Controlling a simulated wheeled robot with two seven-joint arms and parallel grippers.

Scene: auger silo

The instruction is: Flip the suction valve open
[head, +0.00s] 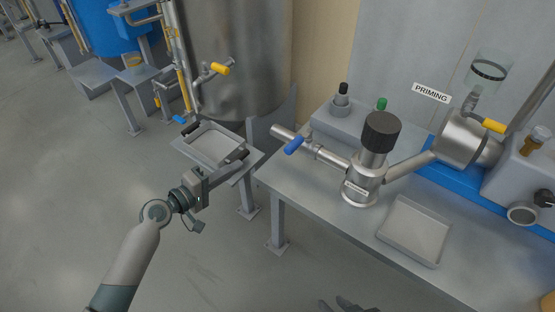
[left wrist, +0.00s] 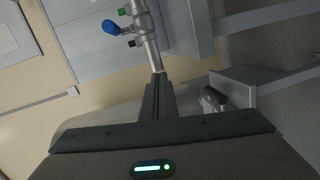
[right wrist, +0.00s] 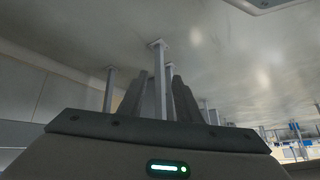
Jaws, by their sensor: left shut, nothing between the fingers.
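The valve with a blue handle (head: 294,145) sits on the steel pipe left of the pump (head: 363,180). I take it for the suction valve; the pump's small label is too small to read. The handle lies across the pipe. In the left wrist view the blue handle (left wrist: 111,27) sticks out left of the pipe, beyond my fingertips. My left gripper (head: 243,155) is shut and empty, over the edge of the small tray stand, apart from the handle. My right gripper (head: 342,303) shows at the bottom edge; in the right wrist view its fingers (right wrist: 158,85) are apart and empty.
A grey tray (head: 447,240) lies on the workbench (head: 300,190) right of the pump. Another tray (head: 215,143) with dark grips is on the low stand. A yellow-handled valve (head: 493,126) is near the PRIMING sign (head: 431,93). A steel silo (head: 240,60) stands behind.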

